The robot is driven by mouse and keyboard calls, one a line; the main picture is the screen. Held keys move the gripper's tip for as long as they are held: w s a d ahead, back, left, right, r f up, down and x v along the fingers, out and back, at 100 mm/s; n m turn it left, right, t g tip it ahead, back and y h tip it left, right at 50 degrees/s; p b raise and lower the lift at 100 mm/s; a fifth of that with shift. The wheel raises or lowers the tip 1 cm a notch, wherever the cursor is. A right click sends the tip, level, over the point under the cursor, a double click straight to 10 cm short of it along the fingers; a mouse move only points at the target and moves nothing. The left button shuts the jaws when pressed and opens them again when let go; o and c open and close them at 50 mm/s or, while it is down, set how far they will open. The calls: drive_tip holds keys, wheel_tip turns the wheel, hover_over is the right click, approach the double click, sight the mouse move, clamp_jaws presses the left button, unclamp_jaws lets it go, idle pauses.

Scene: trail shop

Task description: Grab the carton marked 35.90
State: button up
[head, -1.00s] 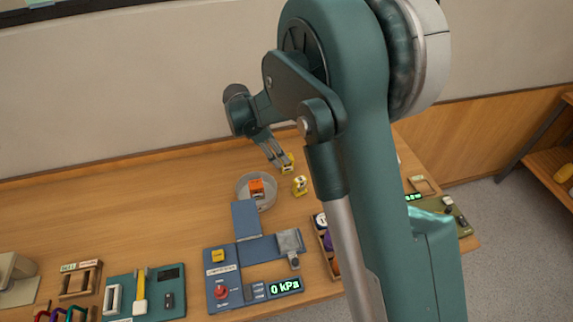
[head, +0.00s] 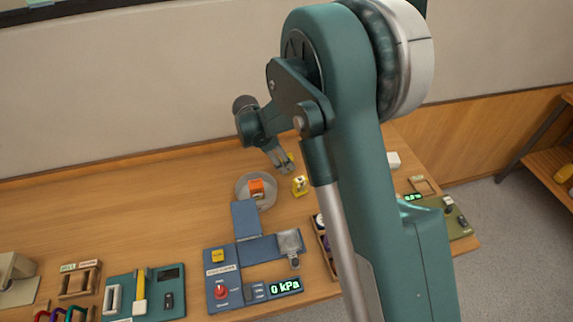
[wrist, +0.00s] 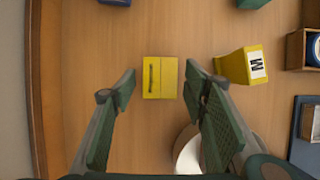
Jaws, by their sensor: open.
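My gripper (head: 285,168) is open, its fingers pointing down above the back of the table. In the wrist view a yellow carton (wrist: 160,88) lies in the gap between the two fingertips (wrist: 160,74), with clear space on both sides and a dark slot-like mark on top. In the head view my gripper mostly hides this carton (head: 291,157). A second yellow carton (wrist: 233,66) with a white label and a black mark stands right of the right finger; it also shows in the head view (head: 300,186). I cannot read 35.90 on either carton.
A round grey dish (head: 243,196) holding an orange block (head: 256,188) stands left of the second carton. A blue panel device (head: 222,281) is nearer the front. Bare wood (head: 150,210) lies to the left; the wall is close behind.

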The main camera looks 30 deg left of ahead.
drive_tip(key=shift+x, duration=1.2)
drive_tip(key=c, duration=1)
